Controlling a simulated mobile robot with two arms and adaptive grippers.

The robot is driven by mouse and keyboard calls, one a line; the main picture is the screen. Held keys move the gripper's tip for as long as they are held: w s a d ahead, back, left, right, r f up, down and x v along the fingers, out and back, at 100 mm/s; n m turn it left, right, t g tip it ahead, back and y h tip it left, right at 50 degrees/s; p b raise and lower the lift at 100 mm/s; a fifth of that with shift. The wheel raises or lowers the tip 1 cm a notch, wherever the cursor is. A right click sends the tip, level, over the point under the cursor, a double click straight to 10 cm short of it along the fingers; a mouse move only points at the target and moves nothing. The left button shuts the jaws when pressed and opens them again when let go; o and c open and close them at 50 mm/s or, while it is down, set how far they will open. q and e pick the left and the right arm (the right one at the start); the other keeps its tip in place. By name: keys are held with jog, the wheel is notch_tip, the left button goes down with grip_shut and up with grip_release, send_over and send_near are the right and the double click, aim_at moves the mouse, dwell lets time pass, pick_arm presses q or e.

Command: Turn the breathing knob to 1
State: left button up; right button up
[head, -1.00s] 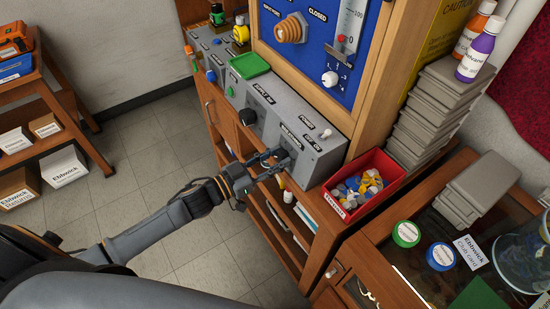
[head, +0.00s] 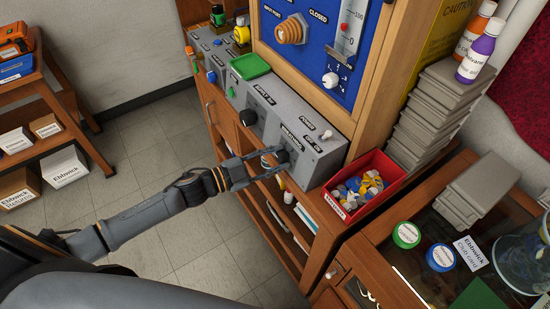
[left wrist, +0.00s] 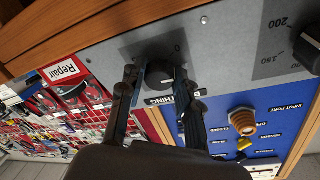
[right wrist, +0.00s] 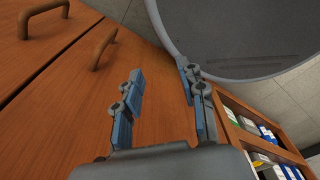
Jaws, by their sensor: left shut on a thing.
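The breathing knob (head: 282,157) is a dark round knob on the front of the grey control box, under a label that reads BREATHING. In the left wrist view the knob (left wrist: 159,74) sits between my left fingers, near a small 0 mark on the grey panel. My left gripper (head: 274,160) is shut on it, one finger on each side.
Another dark knob (head: 248,117) is on the same grey box (head: 318,156), left of the breathing knob. A red bin (head: 365,195) of small coloured parts stands just right of the box. A blue panel (head: 305,55) rises behind. Open floor (head: 160,150) lies to the left.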

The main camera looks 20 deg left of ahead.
pick_arm(q)
jog(key=shift+m, duration=1.2)
jog(key=shift+g, duration=0.3)
jog(key=o, duration=1.2)
jog(key=shift+c, duration=0.2)
jog(key=f+v, duration=0.1)
jog(key=v, duration=1.1)
jog(key=shift+r, duration=0.45)
